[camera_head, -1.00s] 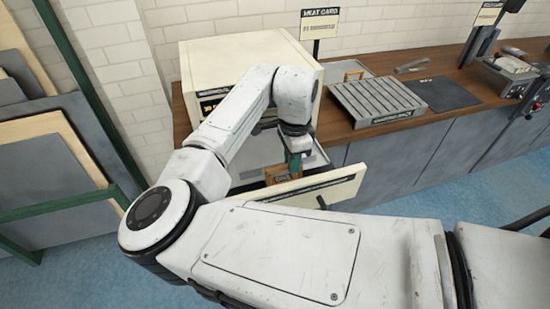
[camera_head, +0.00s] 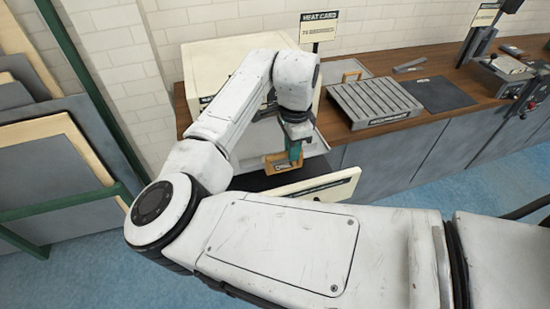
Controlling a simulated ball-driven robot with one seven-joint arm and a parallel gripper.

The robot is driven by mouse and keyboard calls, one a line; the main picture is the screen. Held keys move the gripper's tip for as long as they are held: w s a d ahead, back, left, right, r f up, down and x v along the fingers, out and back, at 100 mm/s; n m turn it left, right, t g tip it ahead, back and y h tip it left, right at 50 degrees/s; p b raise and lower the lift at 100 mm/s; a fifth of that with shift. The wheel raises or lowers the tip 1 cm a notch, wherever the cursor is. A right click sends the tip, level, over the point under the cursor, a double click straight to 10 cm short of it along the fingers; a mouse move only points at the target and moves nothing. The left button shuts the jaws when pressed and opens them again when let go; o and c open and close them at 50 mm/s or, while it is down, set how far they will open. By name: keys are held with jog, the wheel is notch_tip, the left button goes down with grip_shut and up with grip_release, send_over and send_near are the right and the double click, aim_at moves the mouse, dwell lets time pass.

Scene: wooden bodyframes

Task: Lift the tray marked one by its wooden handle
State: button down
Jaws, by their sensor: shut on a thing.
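The tray (camera_head: 314,147) is a shallow pale-grey metal tray in front of the cream cabinet, mostly hidden behind my arm. Its wooden handle (camera_head: 281,163) is an orange-brown block on the front, with dark lettering that is too small to read for certain. My gripper (camera_head: 294,155), with green fingers, points down and is shut on the wooden handle. The tray is above the dark opening behind the lowered cream door (camera_head: 318,186), with a dark gap between them.
The cream cabinet (camera_head: 212,55) stands on the wooden counter behind my arm. A slatted grey rack (camera_head: 374,102) and a dark mat (camera_head: 438,94) lie to the right. Another tray with a wooden handle (camera_head: 352,76) lies behind the rack. Boards lean in a green frame (camera_head: 60,205) at left.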

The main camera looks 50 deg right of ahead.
jog(key=shift+r+p, duration=1.75)
jog(key=shift+r, duration=0.7)
jog(key=shift+f, duration=0.1)
